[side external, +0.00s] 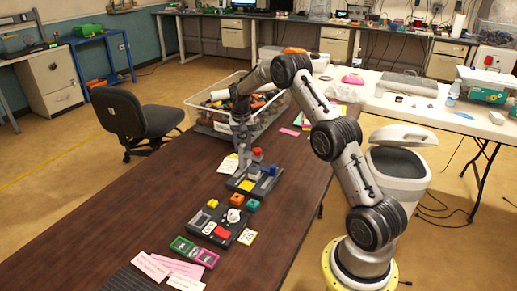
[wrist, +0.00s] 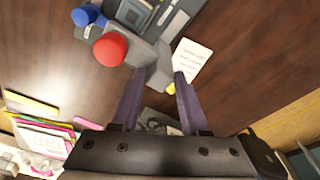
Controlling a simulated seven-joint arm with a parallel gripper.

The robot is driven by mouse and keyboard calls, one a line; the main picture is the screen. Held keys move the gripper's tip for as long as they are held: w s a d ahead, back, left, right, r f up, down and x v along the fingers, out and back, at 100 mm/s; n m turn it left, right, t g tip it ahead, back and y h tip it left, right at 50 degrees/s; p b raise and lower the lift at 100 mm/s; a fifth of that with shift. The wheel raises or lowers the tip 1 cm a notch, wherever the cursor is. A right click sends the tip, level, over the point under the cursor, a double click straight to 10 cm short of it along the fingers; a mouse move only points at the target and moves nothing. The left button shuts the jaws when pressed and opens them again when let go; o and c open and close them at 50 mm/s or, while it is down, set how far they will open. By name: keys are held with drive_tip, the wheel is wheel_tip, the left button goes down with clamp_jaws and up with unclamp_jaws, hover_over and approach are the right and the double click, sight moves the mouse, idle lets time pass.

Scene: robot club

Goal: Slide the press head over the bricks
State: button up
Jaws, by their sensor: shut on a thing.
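The press (side external: 240,184) is a dark grey base on the brown table, in the middle of the side view. A blue piece, a yellow piece and a light grey block sit on it. A red knob (side external: 257,153) stands at its back and shows large in the wrist view (wrist: 110,48), beside a blue knob (wrist: 88,15). My gripper (wrist: 158,78) points down at the back of the press, its fingers on either side of a grey part that appears to be the press head (wrist: 150,58). The exact contact is partly hidden. Bricks under the head are not clear.
A second dark board (side external: 222,234) with a white knob and coloured buttons lies nearer the camera. Small orange and green blocks sit between the boards. A clear bin (side external: 203,116) of parts stands behind my gripper. A white paper (wrist: 192,60) lies beside the press.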

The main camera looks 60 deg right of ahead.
drive_tip(key=shift+a, duration=1.3)
drive_tip(key=o, duration=0.8)
drive_tip(key=shift+r, duration=0.15)
drive_tip(key=shift+r, duration=2.85)
